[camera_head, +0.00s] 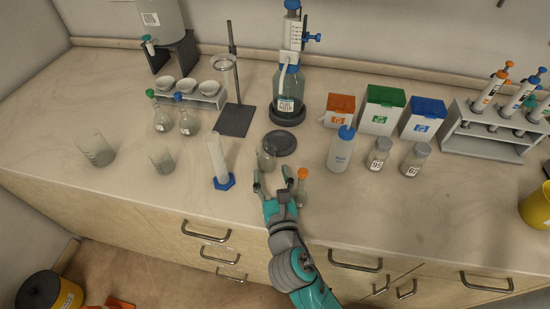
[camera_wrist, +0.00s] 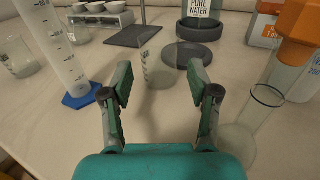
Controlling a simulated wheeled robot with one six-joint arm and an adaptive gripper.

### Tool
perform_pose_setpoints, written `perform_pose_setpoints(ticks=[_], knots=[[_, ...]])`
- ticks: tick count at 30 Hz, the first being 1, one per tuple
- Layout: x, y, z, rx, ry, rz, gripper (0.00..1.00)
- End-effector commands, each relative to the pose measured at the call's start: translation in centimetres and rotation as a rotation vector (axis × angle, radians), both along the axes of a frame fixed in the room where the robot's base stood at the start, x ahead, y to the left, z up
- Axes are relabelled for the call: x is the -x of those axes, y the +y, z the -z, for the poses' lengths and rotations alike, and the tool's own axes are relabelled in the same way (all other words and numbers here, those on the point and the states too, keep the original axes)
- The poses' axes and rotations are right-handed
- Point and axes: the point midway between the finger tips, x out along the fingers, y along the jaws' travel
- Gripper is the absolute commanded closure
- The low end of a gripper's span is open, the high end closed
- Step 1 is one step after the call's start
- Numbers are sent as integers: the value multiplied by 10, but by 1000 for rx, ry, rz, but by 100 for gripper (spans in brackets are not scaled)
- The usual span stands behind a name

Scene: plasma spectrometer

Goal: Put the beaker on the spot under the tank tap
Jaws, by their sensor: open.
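A small clear glass beaker (camera_head: 266,160) stands upright on the counter, just left of a dark round disc (camera_head: 283,143). In the wrist view the beaker (camera_wrist: 157,72) lies ahead, between the lines of the fingers. My gripper (camera_head: 274,182) is open and empty on the near side of the beaker; it also shows in the wrist view (camera_wrist: 161,82). The grey tank (camera_head: 160,17) sits on a dark stand at the back left. Its tap (camera_head: 149,42) points over the counter. No marked spot is clear below the tap.
Two other beakers (camera_head: 96,150) (camera_head: 161,157), green- and blue-stoppered flasks, a bowl rack (camera_head: 207,104) and a ring stand (camera_head: 236,121) are left. The far left counter is clear.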

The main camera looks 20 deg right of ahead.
Motion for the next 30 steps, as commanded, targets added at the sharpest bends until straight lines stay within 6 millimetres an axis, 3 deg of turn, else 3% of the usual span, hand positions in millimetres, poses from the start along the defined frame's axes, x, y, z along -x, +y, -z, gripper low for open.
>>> perform_pose_setpoints(ticks=[9,19,30], knots=[[-39,-9,-1,-1,-2,1,40],[-62,-14,-2,-1,-2,1,40],[-103,-23,-4,0,-1,0,40]])
